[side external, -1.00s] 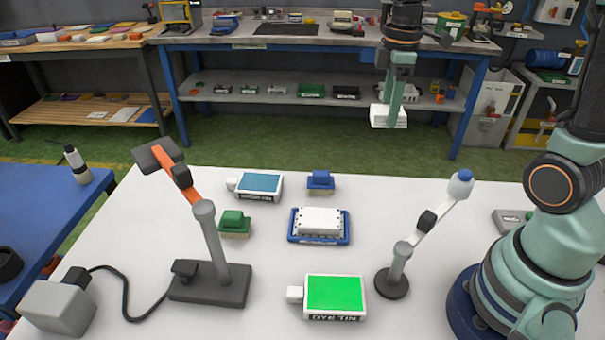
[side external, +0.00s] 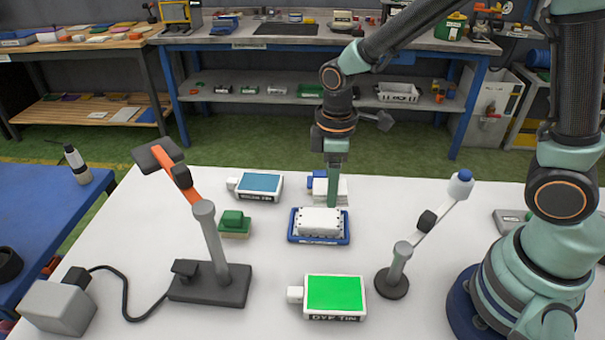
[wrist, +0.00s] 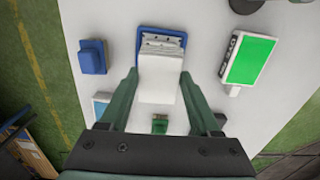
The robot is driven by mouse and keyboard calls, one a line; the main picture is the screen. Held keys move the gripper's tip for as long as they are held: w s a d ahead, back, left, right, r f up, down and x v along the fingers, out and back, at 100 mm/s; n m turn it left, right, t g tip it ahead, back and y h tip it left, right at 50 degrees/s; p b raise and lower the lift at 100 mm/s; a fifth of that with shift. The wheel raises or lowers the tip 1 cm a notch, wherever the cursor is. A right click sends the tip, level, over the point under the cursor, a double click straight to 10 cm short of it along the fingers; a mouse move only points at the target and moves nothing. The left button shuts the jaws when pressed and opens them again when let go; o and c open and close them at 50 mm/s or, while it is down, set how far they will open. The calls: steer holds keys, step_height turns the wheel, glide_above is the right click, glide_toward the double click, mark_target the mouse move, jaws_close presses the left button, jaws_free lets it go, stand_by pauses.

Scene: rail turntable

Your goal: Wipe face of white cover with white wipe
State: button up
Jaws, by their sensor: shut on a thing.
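The white cover (side external: 319,216) lies in a blue-rimmed tray (side external: 319,240) near the middle of the white table. Part of the cover (wrist: 160,43) also shows in the wrist view, its near part hidden by the wipe. My gripper (side external: 336,205) is shut on the white wipe (side external: 341,188), a stacked white pad. In the wrist view the wipe (wrist: 160,75) sits between my two fingers. In the side view my gripper and the wipe are just behind the cover and low; whether the wipe touches it I cannot tell.
A blue block (side external: 316,181) stands partly hidden behind the wipe. A green block (side external: 234,222), a blue-topped tin (side external: 258,184) and a green-topped tin (side external: 336,293) lie around the tray. A lamp-like stand (side external: 211,250) is at left, a smaller jointed stand (side external: 399,265) at right.

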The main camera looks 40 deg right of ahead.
mark_target(309, 217)
steer(key=shift+f, duration=2.4)
steer(key=shift+w+a+f, duration=0.55)
steer(key=shift+w+a, duration=0.05)
steer(key=shift+w, duration=0.05)
steer(key=shift+w+a, duration=0.8)
steer(key=shift+s+d, duration=1.3)
steer(key=shift+d, duration=0.05)
steer(key=shift+w+a, duration=1.35)
steer(key=shift+a, duration=0.05)
step_height(309, 217, up, 8)
